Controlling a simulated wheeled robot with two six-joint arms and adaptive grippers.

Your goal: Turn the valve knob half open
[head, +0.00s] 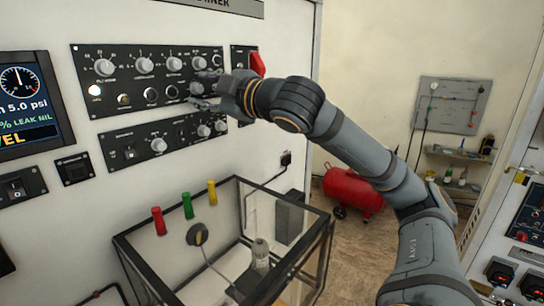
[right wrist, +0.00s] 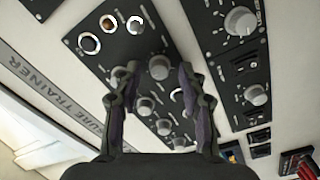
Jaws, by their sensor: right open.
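The grey knobs sit on black panels on a white upright console; I cannot tell which one is the valve knob. My right gripper (head: 205,92) is at the right part of the upper panel (head: 84,54) and hides some of it. In the right wrist view the right gripper (right wrist: 153,85) is open and empty. A grey knob (right wrist: 158,67) shows between its fingertips, with a smaller knob (right wrist: 145,105) closer to the palm. Contact with a knob cannot be told. My left gripper is not in view.
A lower panel with a knob (head: 158,145) lies below the arm. A clear, dark-framed box (head: 330,220) stands under the panels, with red, green and yellow handles (head: 188,205) behind it. A red tank (head: 352,190) is on the floor. A screen (head: 24,90) is at left.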

